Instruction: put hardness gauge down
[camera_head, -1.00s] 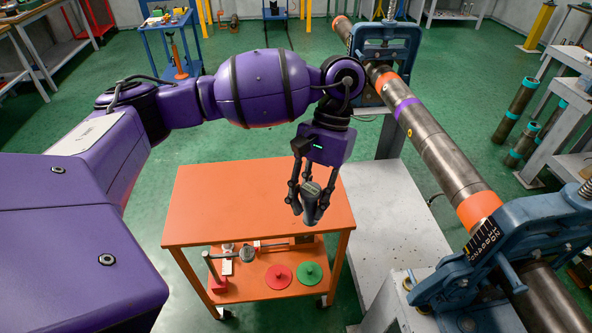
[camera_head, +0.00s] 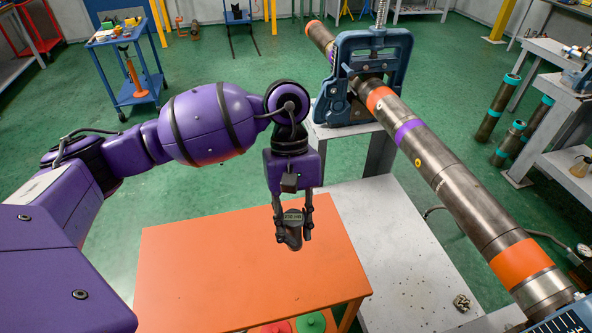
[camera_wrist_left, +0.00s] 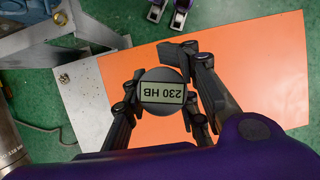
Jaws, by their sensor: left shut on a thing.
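The hardness gauge (camera_head: 292,228) is a dark grey, rounded device with a small display. In the left wrist view its round top (camera_wrist_left: 162,92) faces the camera, and the display reads "230 HB" upside down. My left gripper (camera_head: 293,220) is shut on the gauge, with fingers on both sides of it. It holds the gauge upright over the right part of the orange cart top (camera_head: 200,270). The gap between gauge and cart top is hard to judge.
The cart top is bare. A red disc (camera_head: 277,327) and a green disc (camera_head: 311,322) show on its lower shelf. To the right, a long steel pipe (camera_head: 450,175) with coloured bands runs through a blue vise (camera_head: 350,100) above a grey plate (camera_head: 400,240).

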